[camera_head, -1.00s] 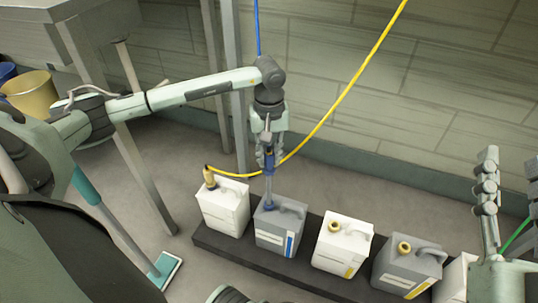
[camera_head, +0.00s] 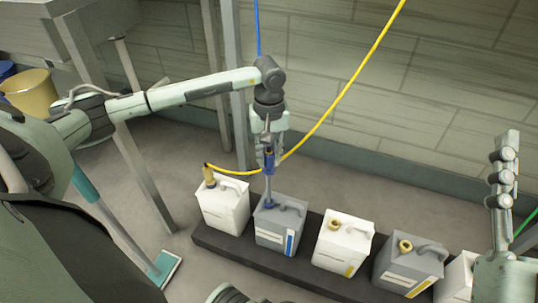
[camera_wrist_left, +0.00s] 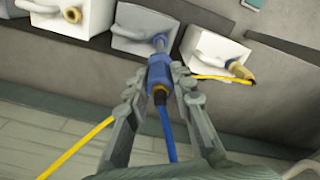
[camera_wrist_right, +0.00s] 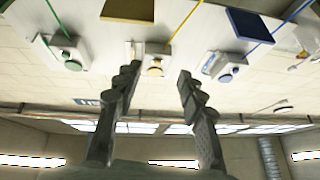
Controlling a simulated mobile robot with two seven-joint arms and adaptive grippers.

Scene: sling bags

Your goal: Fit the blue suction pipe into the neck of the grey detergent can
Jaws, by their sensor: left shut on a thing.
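My left gripper (camera_head: 269,150) is shut on the blue head of the suction pipe (camera_head: 269,161). In the left wrist view the pipe's blue body (camera_wrist_left: 160,72) lies between the fingers, with the blue hose behind it. Its grey tube points down to the blue neck of the grey detergent can (camera_head: 282,229). The tube's lower end meets the neck; how deep it reaches is hidden. The blue head is well above the can. The can stands upright and also shows in the left wrist view (camera_wrist_left: 142,28). My right gripper (camera_wrist_right: 160,71) is open and empty, seen in its wrist view.
The cans stand in a row on a dark low plinth (camera_head: 232,249). A white can (camera_head: 222,208) at left holds a yellow pipe with a yellow hose (camera_head: 340,95). A white can (camera_head: 343,242) and another grey can (camera_head: 408,264) stand at right. A metal post rises behind.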

